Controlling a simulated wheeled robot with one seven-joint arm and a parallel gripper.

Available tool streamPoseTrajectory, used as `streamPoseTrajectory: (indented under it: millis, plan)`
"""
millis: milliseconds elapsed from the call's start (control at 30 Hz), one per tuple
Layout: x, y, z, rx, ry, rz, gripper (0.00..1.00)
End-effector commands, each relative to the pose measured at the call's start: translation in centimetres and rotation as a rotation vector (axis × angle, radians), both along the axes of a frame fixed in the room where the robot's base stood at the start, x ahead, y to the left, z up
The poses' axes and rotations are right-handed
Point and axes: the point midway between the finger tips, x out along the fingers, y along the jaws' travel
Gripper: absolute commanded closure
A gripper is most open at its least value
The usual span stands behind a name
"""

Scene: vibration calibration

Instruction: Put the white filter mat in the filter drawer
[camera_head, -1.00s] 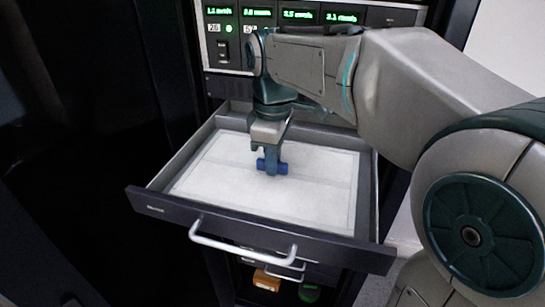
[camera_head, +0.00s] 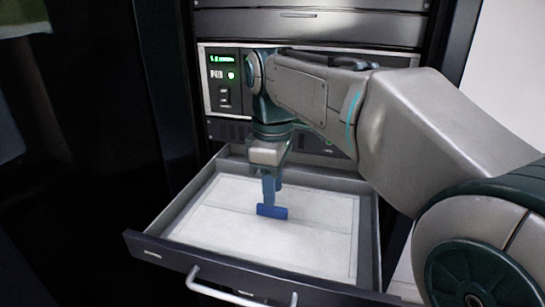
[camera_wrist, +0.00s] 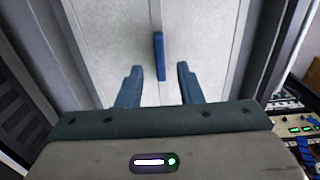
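The white filter mat (camera_head: 235,217) lies flat inside the open filter drawer (camera_head: 165,218), within its dark walls. A blue grip bar (camera_head: 272,211) stands on the mat near its middle. My gripper (camera_head: 272,184) is above the bar, pointing down. In the wrist view my gripper (camera_wrist: 159,74) is open, with its two blue fingers apart on either side of the line of the blue bar (camera_wrist: 159,55). Neither finger touches the bar there. The mat (camera_wrist: 110,40) fills most of the wrist view; its exact edges against the drawer floor are hard to tell.
The drawer's front handle (camera_head: 240,295) points towards me. Above the drawer is a rack panel with a green display (camera_head: 222,59). Dark cabinet surfaces lie to the left.

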Motion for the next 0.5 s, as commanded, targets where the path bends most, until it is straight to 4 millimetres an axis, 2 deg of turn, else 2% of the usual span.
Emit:
streamPoseTrajectory:
  millis: [33,200,333,500]
  plan:
    - [0.1,0.0,1.2,0.001,-0.004,0.0,0.67]
    - [0.1,0.0,4.4,0.001,-0.003,-0.001,0.67]
    - [0.1,0.0,6.2,0.001,-0.001,-0.001,0.67]
    - [0.0,0.0,7.4,0.0,0.0,-0.001,0.67]
